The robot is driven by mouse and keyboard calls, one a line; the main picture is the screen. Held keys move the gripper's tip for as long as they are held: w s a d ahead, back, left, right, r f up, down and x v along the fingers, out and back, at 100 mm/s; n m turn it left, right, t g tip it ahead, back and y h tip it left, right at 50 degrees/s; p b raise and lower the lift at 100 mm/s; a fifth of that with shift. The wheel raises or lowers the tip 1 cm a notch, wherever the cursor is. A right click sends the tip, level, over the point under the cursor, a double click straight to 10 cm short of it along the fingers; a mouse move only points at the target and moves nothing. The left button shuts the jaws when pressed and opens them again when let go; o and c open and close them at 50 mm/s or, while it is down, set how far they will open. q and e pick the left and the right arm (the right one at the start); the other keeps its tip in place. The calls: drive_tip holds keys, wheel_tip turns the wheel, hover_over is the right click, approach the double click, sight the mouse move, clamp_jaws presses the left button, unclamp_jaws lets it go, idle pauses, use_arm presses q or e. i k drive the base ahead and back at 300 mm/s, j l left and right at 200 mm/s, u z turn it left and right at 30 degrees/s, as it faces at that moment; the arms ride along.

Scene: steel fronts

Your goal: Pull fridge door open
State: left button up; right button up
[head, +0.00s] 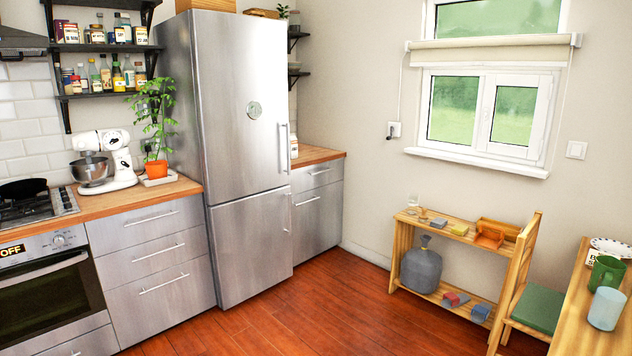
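A tall steel fridge (226,110) stands in the middle left of the head view, between two counter sections. Its upper door (240,150) is shut and carries a round emblem. A vertical bar handle (284,148) runs along the right edge of the upper door. The lower door (250,245) is also shut, with a shorter handle (291,213) on its right edge. Neither of my grippers shows in this view.
Wooden floor (290,320) is clear before the fridge. Drawers (155,255) and an oven (50,300) stand left, a cabinet (318,210) right. A low wooden shelf (405,245), chair (540,310) and table (575,335) occupy the right side.

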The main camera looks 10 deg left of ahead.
sight(240, 61)
drive_tip(key=i+j+u, duration=0.3)
drive_tip(key=i, duration=0.8)
drive_tip(key=i+u, duration=0.3)
drive_tip(key=i, duration=0.85)
